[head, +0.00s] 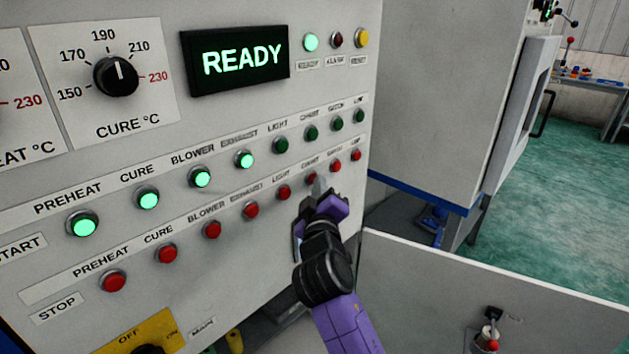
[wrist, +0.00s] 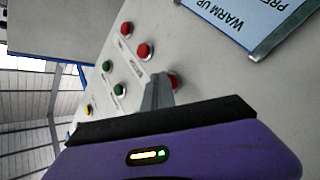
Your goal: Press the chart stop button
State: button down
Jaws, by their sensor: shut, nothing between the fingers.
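The chart stop button (head: 310,178) is a small red button in the lower row of the grey panel, under a CHART label. My gripper (head: 319,187) is shut and empty, its tip just right of and below this button in the head view. In the wrist view the closed fingertips (wrist: 158,90) partly cover a red button (wrist: 174,82), which seems to be the chart stop. I cannot tell whether the tip touches it. The green chart start button (head: 311,132) above is dark, unlit.
Red stop buttons for light (head: 283,191) and batch (head: 334,166) sit close on either side. The preheat, cure, blower and exhaust start buttons glow green. A READY display (head: 235,60) is above. A grey cabinet (head: 430,90) stands to the right.

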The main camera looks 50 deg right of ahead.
dwell(0.3)
jog(key=shift+s, duration=0.85)
jog(key=shift+s+p, duration=0.6)
jog(key=shift+s, duration=1.9)
